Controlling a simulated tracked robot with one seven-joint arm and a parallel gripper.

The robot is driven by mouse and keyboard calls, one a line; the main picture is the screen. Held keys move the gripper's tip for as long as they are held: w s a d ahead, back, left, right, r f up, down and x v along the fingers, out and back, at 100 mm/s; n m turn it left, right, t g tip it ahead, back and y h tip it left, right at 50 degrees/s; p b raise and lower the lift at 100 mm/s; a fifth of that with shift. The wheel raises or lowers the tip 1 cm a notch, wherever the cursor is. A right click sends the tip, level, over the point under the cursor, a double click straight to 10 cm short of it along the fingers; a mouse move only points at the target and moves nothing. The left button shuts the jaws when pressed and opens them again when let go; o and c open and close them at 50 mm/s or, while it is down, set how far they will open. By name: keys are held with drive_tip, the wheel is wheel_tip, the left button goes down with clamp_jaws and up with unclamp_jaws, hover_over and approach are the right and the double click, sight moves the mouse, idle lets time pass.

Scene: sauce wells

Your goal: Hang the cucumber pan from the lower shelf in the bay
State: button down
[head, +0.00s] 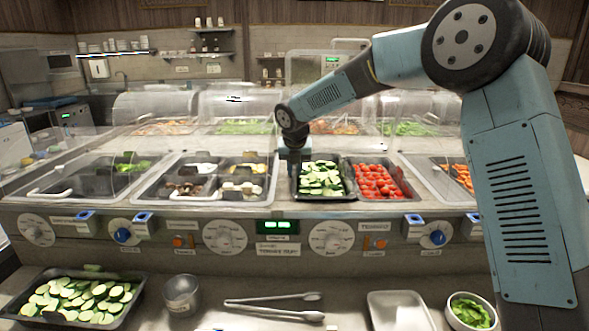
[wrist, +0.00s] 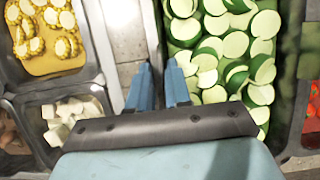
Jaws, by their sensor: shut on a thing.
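One dark pan of sliced cucumber (head: 322,199) sits in the counter well, left of the tomato pan. My gripper (head: 294,170) points down at its left rim. In the wrist view my gripper (wrist: 161,78) has its blue fingers on either side of that rim, shut on it. The pan's right wall (wrist: 290,85) shows there, with cucumber inside. Another dark pan of cucumber (head: 137,294) rests on the lower shelf (head: 240,288) at the front left, apart from my gripper. The fingertips are partly hidden in the head view.
The tomato pan (head: 383,198) is close on the right. Pans of mushrooms, egg and corn (head: 205,198) stand left across a metal strip. Clear covers rise behind.

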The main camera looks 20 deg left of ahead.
drive_tip(key=shift+s+d+f, duration=0.1)
drive_tip(key=shift+s+f, duration=0.15)
drive_tip(key=shift+f, duration=0.45)
drive_tip(key=c, duration=1)
unclamp_jaws()
drive_tip(key=shift+c, duration=0.2)
drive_tip(key=shift+o, duration=0.3)
drive_tip(key=shift+s, duration=0.1)
drive_tip(key=w+v, duration=0.1)
drive_tip(key=v, duration=1.3)
drive_tip(key=shift+r, duration=0.5)
drive_tip(key=shift+s+d, duration=0.15)
drive_tip(key=shift+d, duration=0.05)
